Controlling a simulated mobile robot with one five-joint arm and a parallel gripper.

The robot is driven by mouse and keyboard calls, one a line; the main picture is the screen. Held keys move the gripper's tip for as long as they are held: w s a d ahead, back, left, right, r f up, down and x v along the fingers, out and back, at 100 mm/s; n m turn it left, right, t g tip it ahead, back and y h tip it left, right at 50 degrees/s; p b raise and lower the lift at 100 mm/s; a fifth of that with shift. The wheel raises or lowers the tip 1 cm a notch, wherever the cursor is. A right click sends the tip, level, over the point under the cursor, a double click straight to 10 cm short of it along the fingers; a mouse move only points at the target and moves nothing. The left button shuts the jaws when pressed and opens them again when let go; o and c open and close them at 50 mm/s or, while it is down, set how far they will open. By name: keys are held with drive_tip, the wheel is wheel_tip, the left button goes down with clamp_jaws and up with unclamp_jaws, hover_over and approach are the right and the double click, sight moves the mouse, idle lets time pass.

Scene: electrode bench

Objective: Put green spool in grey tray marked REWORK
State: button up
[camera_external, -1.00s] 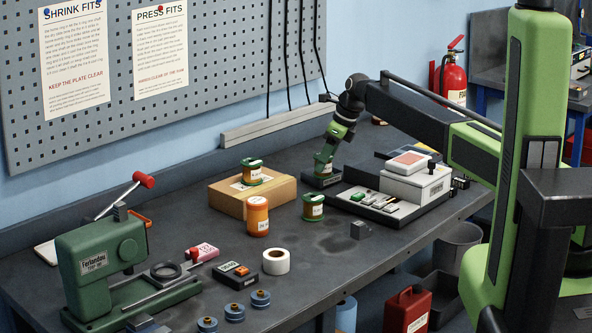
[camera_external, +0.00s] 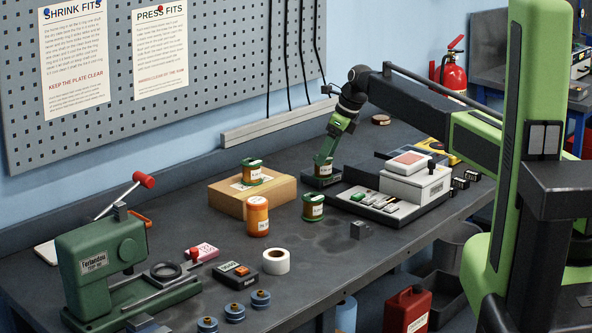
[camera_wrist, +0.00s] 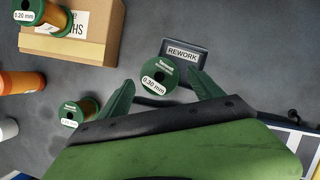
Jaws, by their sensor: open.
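A green spool (camera_wrist: 158,76), labelled 0.30 mm, stands upright at the small dark grey tray marked REWORK (camera_wrist: 183,55). In the external view the spool (camera_external: 323,171) appears to sit inside this tray (camera_external: 322,181); the wrist view hides part of the tray floor behind it. My gripper (camera_external: 326,157) is just above the spool. In the wrist view its two green fingers are spread either side of the spool, with visible gaps. Two more green spools show: one on the cardboard box (camera_external: 251,171), one on the bench (camera_external: 313,207).
An orange jar (camera_external: 257,216) stands by the cardboard box (camera_external: 262,200). A grey instrument (camera_external: 415,182) with a shallow tray of small parts is right of the REWORK tray. The green press (camera_external: 100,265) is at left. The bench behind the tray is mostly clear.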

drive_tip(key=p+v, duration=0.8)
drive_tip(key=v, duration=0.2)
drive_tip(key=shift+r, duration=0.2)
drive_tip(key=s+d+n, duration=0.3)
drive_tip(key=s+d, duration=0.1)
drive_tip(key=d, duration=0.2)
drive_tip(key=s+d+f+n+h, duration=0.1)
drive_tip(key=s+d+n, duration=0.2)
drive_tip(key=d, duration=0.4)
drive_tip(key=s+d+n+h, duration=0.1)
drive_tip(key=s+d+n, duration=0.2)
drive_tip(key=s+d, duration=0.2)
drive_tip(key=shift+d+f+n, duration=0.15)
drive_tip(key=shift+d+n, duration=0.15)
drive_tip(key=shift+d, duration=0.45)
drive_tip(key=s+d+n+g+h, duration=0.1)
drive_tip(key=s+d+n+h, duration=0.1)
drive_tip(key=s+d+n, duration=1)
drive_tip(key=s+d, duration=0.5)
drive_tip(key=shift+f+n+g, duration=0.3)
drive_tip(key=shift+n+g, duration=0.1)
drive_tip(key=shift+d, duration=0.1)
